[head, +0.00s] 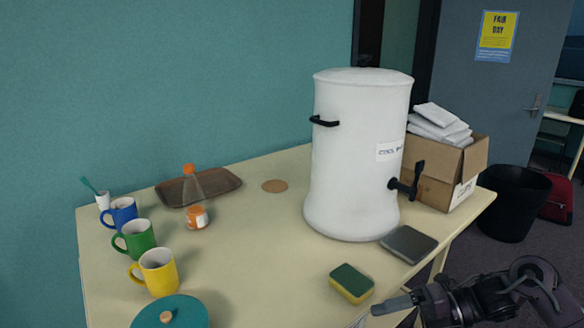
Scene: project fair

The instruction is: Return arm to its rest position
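My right gripper (392,304) comes in from the right at the bottom right corner, beside the table's front right edge. Its grey fingers point left, just below and to the right of a yellow and green sponge (352,283), apart from it. No object shows in the fingers, and I cannot tell whether they are spread or together. The dark wrist and forearm links behind it are mine. My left arm and gripper are out of view.
On the cream table (255,245) stand a large white dispenser (355,155), blue, green and yellow mugs (158,272), an orange-capped flask (196,215), a tray (225,182), a dark grey pad (408,244) and a teal lid (185,312). A cardboard box (430,175) stands behind. The table's middle is clear.

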